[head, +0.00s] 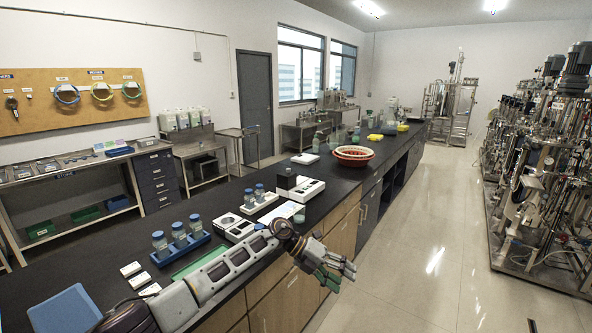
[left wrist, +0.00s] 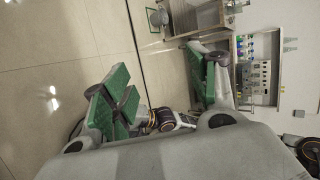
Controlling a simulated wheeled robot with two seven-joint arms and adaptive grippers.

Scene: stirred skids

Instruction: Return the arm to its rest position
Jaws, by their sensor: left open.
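My left arm reaches in from the lower left of the head view, over the front edge of the black bench (head: 235,187). My left gripper (head: 338,272) hangs out past the bench edge, in front of the wooden cabinet doors and above the floor. It is open and I see nothing between its fingers. In the left wrist view the green-padded fingers (left wrist: 160,90) stand well apart with floor and wall behind them. My right gripper is not in view.
Near my arm on the bench are a blue rack of blue-capped bottles (head: 180,244), a white balance (head: 302,188) and a blue box (head: 68,309). A red basket (head: 353,155) stands farther back. Skids with steel vessels (head: 550,180) line the right; the aisle floor (head: 425,230) is clear.

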